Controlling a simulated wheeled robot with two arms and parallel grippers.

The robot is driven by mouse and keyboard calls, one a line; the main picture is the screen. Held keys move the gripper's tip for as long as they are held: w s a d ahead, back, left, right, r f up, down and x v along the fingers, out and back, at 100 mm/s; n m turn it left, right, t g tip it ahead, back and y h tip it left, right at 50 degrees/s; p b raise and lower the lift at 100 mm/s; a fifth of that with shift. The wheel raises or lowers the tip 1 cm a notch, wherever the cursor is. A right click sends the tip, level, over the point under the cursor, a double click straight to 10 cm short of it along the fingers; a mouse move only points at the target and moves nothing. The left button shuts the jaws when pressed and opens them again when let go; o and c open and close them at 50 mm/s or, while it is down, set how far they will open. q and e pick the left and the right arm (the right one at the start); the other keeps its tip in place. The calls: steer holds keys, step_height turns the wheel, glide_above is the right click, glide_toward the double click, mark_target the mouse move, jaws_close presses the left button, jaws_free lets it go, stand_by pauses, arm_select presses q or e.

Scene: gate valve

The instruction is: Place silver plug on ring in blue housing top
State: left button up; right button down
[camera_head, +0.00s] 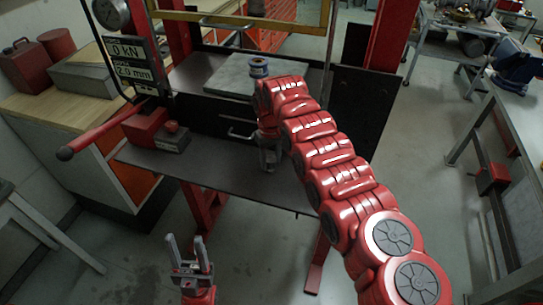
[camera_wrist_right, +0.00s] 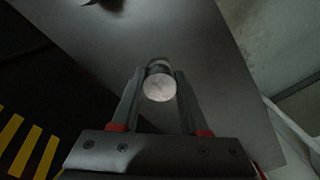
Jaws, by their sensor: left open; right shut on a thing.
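The blue housing (camera_head: 258,71) stands upright on the grey plate at the back of the press, with a pale, ring-like top. Its inside is too small to make out. My right gripper (camera_head: 268,167) points down over the front part of the dark shelf, in front of and below the housing. In the right wrist view my right gripper (camera_wrist_right: 160,80) is shut on the silver plug (camera_wrist_right: 159,88), whose round, pale end face shows between the fingertips. My left gripper (camera_head: 187,248) is open and empty, low in front of the shelf.
The grey plate (camera_head: 222,76) lies behind the dark shelf (camera_head: 232,176). A red box (camera_head: 145,127) and a small block with a red knob (camera_head: 172,138) sit on the shelf's left. A red lever (camera_head: 98,130) sticks out left. The shelf's front middle is clear.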

steer(key=shift+s+f, duration=0.55)
steer(key=shift+f, duration=0.2)
steer(key=shift+w+f, duration=0.35)
steer(key=shift+f, duration=0.05)
steer(key=c, duration=0.6)
jaws_free()
steer(key=shift+r, duration=0.1)
steer(key=shift+c, duration=0.2)
steer(key=shift+o, duration=1.1)
steer(key=shift+s+r, duration=0.15)
steer(key=shift+s, duration=0.05)
steer(key=shift+w, duration=0.15)
